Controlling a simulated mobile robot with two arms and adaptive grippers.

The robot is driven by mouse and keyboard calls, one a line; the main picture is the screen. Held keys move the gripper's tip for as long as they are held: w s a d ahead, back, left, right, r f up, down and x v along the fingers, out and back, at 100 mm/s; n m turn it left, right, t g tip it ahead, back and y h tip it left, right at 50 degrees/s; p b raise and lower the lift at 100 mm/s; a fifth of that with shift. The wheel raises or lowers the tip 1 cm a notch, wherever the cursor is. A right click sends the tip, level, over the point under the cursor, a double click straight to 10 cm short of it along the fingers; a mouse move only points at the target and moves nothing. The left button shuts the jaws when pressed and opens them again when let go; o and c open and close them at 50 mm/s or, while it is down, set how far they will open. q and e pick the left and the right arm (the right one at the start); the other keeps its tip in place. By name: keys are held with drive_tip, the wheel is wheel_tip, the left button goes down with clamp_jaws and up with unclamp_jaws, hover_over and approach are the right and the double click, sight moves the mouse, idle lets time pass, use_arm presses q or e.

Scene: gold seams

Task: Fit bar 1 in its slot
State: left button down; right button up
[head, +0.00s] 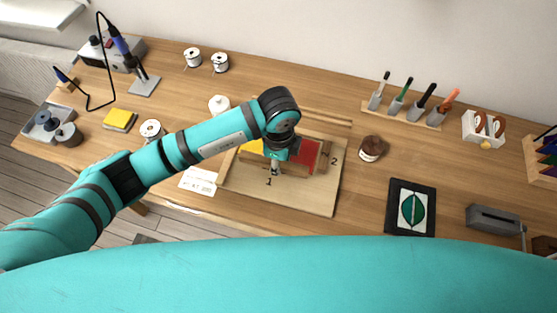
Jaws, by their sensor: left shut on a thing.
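The light wooden board (318,205) lies on the bench in the middle of the head view, with the numbers 1 and 2 marked on it. On it, a yellow panel (251,147) and a red panel (309,154) show on either side of my left gripper (275,171). The gripper points down over the board just behind the number 1. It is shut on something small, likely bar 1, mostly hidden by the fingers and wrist. I cannot tell whether the bar touches its slot. My right gripper is not in view.
A brown rounded object (372,148) stands right of the board, near a framed leaf picture (411,208). A pen rack (402,115) stands behind. White spools (219,63), a soldering station (110,55) and a yellow pad (120,119) are at left. A paper card (198,181) lies beside the board.

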use_arm(q)
drive_tip(key=shift+f+b, duration=0.4)
drive_tip(key=shift+f, duration=0.25)
idle(0.8)
idle(0.5)
drive_tip(key=c, duration=0.6)
unclamp_jaws()
drive_tip(key=shift+o, duration=0.2)
drive_tip(key=shift+r+p, duration=2.85)
drive_tip(key=shift+r, duration=0.7)
